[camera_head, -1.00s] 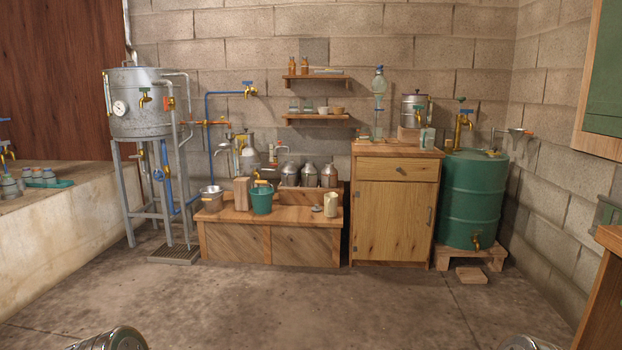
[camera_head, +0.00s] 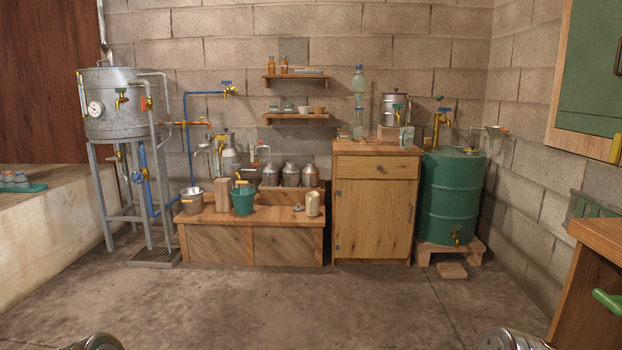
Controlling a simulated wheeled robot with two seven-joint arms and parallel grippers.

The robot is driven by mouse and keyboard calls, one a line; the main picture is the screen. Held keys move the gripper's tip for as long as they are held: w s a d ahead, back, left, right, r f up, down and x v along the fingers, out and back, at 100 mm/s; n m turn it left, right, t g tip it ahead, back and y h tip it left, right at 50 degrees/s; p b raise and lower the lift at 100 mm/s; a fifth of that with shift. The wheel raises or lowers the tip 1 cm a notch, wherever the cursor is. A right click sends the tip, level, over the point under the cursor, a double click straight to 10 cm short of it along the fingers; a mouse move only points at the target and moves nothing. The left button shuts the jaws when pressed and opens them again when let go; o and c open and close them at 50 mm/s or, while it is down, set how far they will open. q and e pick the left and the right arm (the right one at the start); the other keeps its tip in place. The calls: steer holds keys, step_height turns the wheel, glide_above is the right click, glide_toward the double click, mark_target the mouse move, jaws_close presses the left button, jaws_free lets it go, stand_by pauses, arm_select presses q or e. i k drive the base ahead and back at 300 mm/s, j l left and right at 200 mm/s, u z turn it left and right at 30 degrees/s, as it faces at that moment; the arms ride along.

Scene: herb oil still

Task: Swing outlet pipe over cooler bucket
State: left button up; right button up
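A green bucket (camera_head: 243,202) and a grey metal bucket (camera_head: 192,201) stand on a low wooden bench (camera_head: 213,244). Which one is the cooler bucket I cannot tell. A thin bent pipe (camera_head: 220,145) with a tap shows behind them, beside a metal vessel (camera_head: 230,158); it is too small to tell whether its end lies over either bucket. Another short pipe with a funnel-like end (camera_head: 495,131) sticks out above the green barrel (camera_head: 452,203) at right. Neither of my grippers is in view; only rounded metal parts of my arms show at the bottom edge.
A metal still tank (camera_head: 117,118) on a tall stand is at left. A wooden cabinet (camera_head: 373,215) stands between bench and barrel. A wooden counter edge (camera_head: 590,250) is close at right. The concrete floor (camera_head: 300,300) ahead is clear.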

mark_target(197, 123)
steer(key=i+j+u, duration=0.25)
steer(key=i, duration=0.15)
steer(key=i+u, duration=0.25)
steer(key=i, duration=0.15)
steer(key=i+j+u, duration=0.2)
steer(key=i, duration=1.9)
steer(key=l, duration=0.1)
